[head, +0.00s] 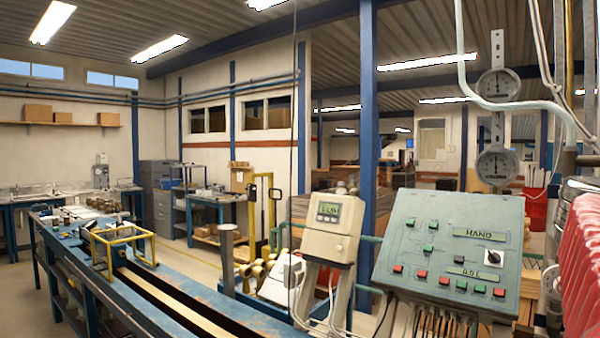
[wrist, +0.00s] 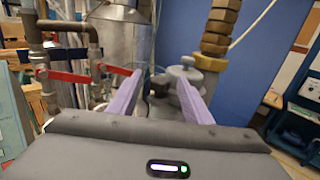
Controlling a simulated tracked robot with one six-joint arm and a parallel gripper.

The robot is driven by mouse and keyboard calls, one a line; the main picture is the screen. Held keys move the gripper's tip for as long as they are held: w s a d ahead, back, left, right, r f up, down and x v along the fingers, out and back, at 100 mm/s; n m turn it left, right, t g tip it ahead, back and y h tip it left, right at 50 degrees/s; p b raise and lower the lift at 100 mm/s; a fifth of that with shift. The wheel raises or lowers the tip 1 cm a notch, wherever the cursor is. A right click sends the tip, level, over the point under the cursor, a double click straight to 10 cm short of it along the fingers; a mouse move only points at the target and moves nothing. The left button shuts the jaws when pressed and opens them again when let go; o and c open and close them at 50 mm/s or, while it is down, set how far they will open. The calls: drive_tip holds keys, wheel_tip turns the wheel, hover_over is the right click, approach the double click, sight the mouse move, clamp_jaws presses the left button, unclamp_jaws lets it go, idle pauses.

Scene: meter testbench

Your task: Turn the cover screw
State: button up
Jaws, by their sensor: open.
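My gripper (wrist: 160,74) shows in the wrist view with its two pale purple fingers apart and nothing held between them. A grey rounded body with a small knob on top (wrist: 187,63) stands beyond the fingertips, partly behind the right finger. I cannot tell whether this knob is the cover screw. In the head view, a beige meter box (head: 330,228) with a small display stands on a post, with a small round spot low on its front. No screw is clearly made out there. My gripper is not seen in the head view.
A green control panel (head: 447,255) with buttons stands right of the meter box. A blue bench with rails (head: 170,300) runs at left. In the wrist view, red lever handles (wrist: 70,77) sit at left and a brass fitting (wrist: 218,30) stands at right, close to the fingers.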

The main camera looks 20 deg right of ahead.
wheel_tip(320, 180, up, 10)
idle(0.6)
drive_tip(key=shift+w+f, duration=0.1)
drive_tip(key=shift+w, duration=0.05)
